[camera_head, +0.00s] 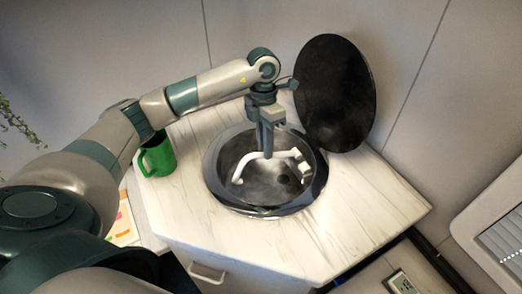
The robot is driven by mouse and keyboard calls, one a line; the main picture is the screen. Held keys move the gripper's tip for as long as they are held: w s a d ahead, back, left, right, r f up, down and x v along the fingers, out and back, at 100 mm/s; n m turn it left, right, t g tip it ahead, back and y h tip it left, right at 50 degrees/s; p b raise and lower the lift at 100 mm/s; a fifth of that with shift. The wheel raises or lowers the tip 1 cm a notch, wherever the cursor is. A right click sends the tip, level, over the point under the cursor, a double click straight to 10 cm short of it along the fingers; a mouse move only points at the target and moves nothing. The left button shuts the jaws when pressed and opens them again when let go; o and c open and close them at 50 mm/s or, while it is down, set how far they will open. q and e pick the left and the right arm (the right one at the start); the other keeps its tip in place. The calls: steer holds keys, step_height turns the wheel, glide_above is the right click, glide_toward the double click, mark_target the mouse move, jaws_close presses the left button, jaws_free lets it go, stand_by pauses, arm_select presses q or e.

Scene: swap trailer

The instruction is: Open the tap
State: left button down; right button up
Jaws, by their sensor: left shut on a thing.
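The tap (252,161) is a white curved spout with a blocky part at its right end (301,163), standing over the round dark metal sink (218,190). My left gripper (267,152) points straight down over the sink from above. Its fingers are shut on the white tap around the middle of its length. The fingers partly cover the tap where they meet it. No water shows coming from the spout. My right gripper is not in view.
A round black lid (337,92) stands upright behind the sink, against the wall. A green mug (158,157) stands left of the sink, close to my left arm. The white marbled counter (365,205) is clear on the right. A drawer handle (207,273) shows below.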

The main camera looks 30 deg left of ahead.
arm_select(q)
steer(key=shift+w+d+r+g, duration=0.25)
steer(key=shift+w+r+g, duration=0.25)
steer(key=shift+r, duration=0.1)
steer(key=shift+w+d+r+g+y, duration=0.1)
steer(key=shift+w+r+g+y, duration=0.05)
steer(key=shift+r+g+y, duration=0.2)
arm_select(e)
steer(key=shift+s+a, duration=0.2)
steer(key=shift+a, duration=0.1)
arm_select(q)
steer(key=shift+f, duration=0.1)
